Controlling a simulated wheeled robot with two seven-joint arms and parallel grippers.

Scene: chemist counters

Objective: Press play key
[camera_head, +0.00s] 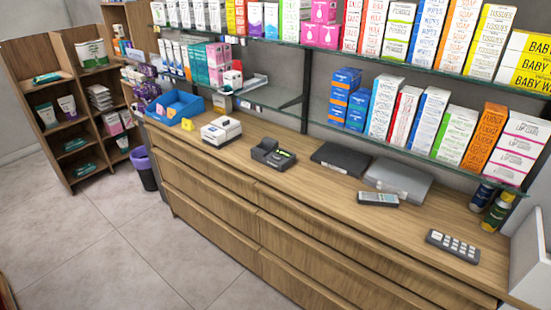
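No play key can be made out at this size. A dark device (272,154) with a small yellow-green patch sits on the wooden counter, near the middle of the view. A grey handheld device (378,199) with a pale display lies flat near the counter's front edge. A dark keypad (453,246) with several light keys lies at the counter's right end. A white and grey boxy device (221,131) stands left of the dark device. The markings on all of these are too small to read. Neither of my grippers is in view.
The wooden counter (310,197) has drawers below. A black flat box (341,158) and grey case (398,181) lie along its back. A blue tray (175,107) is at its left end. Glass shelves with boxes overhang the back. Dark bottles (497,214) stand right. The floor (120,245) is clear.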

